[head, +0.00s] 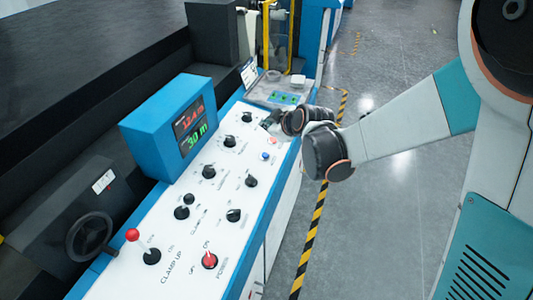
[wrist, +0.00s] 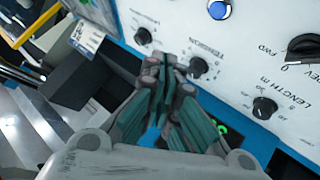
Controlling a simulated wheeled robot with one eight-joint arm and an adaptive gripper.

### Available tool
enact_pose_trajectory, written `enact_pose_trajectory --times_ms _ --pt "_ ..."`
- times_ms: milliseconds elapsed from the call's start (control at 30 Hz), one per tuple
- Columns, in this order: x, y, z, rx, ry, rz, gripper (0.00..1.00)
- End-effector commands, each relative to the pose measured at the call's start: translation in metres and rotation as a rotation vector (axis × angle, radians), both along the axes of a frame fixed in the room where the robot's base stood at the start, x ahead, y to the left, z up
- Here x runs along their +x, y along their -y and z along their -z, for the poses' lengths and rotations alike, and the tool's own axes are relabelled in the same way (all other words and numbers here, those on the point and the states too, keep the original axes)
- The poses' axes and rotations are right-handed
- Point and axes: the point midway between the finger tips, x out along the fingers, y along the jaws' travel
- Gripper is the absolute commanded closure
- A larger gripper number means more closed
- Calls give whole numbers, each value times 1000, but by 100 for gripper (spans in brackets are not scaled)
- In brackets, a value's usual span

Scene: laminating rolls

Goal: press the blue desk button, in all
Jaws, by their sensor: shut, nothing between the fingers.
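The blue desk button (head: 265,156) is a small round button on the white sloped control panel (head: 185,233), near its right edge. In the wrist view the blue button (wrist: 219,9) sits at the top edge, partly cut off, in a pale ring. My gripper (head: 267,121) is over the far part of the panel, beyond the button and apart from it. In the wrist view my gripper (wrist: 168,66) is shut and empty, its fingertips close to two black knobs; the gap to the panel is unclear.
Several black knobs (head: 251,181) cover the panel. A red switch (head: 209,260) and a red-topped lever (head: 132,235) are at the near end. A blue display box (head: 160,115) rises behind on the left. Open grey floor (head: 390,225) lies to the right.

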Motion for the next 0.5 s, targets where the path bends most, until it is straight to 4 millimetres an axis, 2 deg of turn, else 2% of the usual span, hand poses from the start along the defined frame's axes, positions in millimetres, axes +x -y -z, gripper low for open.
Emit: enact_pose_trajectory --times_ms 267,500 --pt "0 -1 5 1 0 1 100" --pt "1 -4 27 1 0 1 100"
